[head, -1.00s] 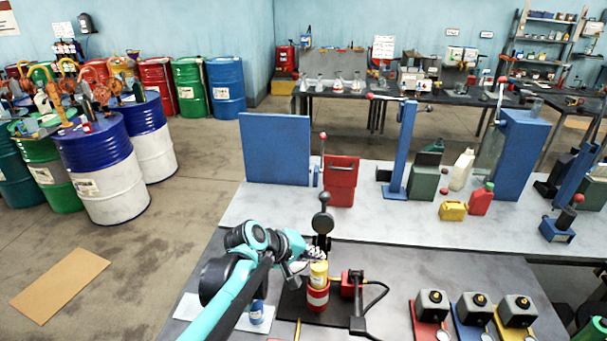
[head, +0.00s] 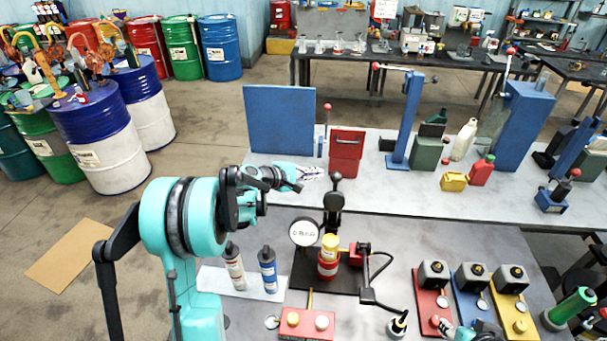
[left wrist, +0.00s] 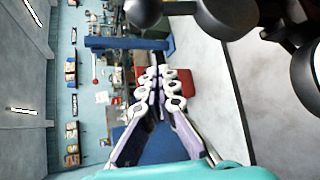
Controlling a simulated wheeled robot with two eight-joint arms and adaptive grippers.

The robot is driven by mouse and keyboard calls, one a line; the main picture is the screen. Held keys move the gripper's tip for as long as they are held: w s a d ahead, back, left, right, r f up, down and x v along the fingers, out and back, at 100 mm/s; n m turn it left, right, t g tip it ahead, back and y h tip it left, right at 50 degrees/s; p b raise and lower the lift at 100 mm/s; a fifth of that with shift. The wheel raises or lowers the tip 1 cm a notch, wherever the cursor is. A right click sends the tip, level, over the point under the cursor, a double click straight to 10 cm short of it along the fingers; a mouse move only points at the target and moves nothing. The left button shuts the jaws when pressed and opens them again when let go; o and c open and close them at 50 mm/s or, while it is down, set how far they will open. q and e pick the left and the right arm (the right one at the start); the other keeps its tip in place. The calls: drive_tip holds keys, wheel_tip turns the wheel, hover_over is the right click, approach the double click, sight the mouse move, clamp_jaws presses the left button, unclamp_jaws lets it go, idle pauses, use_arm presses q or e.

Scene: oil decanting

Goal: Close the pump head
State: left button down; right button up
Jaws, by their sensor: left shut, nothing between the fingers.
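The black pump head (head: 333,201), with a ball-topped lever, stands upright behind a red can with a yellow top (head: 328,267) on a dark base. Whether the head is seated is unclear. My left gripper (head: 314,173) is shut and empty, raised beside and left of the lever ball, apart from it in the head view. In the left wrist view its fingers (left wrist: 157,92) are together, and dark rounded parts, probably of the pump, fill the upper right. What looks like my right gripper (head: 440,325) shows partly at the bottom edge; its fingers are unclear.
A white dial (head: 303,232) stands left of the can. A grey bottle (head: 233,268) and a blue bottle (head: 268,270) stand on a pale mat. Red, blue and yellow units line the right. A red canister (head: 346,152) and blue panel (head: 278,122) stand on the bench behind.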

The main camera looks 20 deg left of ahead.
sight(335, 191)
use_arm(q)
drive_tip(key=d, duration=0.2)
drive_tip(key=s+d+r, duration=0.1)
drive_tip(key=shift+d+r+p, duration=0.1)
drive_tip(key=shift+d+p, duration=0.25)
drive_tip(key=shift+p, duration=0.05)
drive_tip(key=shift+w, duration=0.1)
